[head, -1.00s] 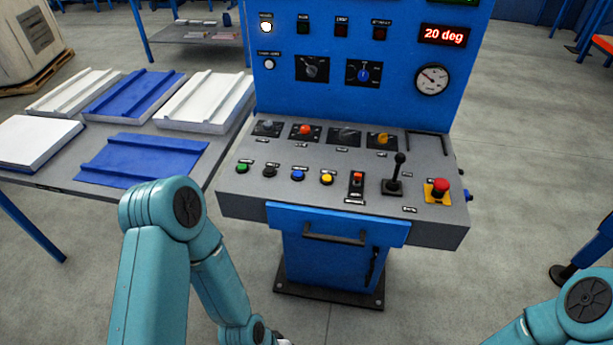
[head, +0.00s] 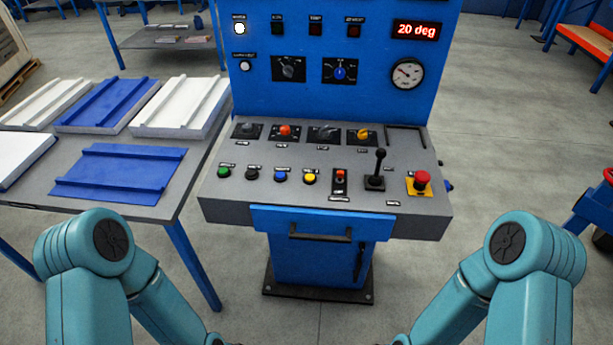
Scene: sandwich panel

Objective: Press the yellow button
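The yellow button (head: 310,178) is a small round cap on the sloped grey desk of the blue control console (head: 325,218). It sits in a row, right of the blue button (head: 281,176) and left of a black switch with a red top (head: 339,178). Nothing covers it. My two teal arms come in from the lower left and lower right. Both bend down out of the bottom edge, so neither gripper shows. Nothing of mine touches the console.
A green button (head: 223,172) and a black button (head: 252,174) lie left in the row. A joystick (head: 377,170) and a red emergency stop (head: 421,180) stand to the right. A yellow knob (head: 363,135) is behind. A table with panels (head: 119,173) stands left.

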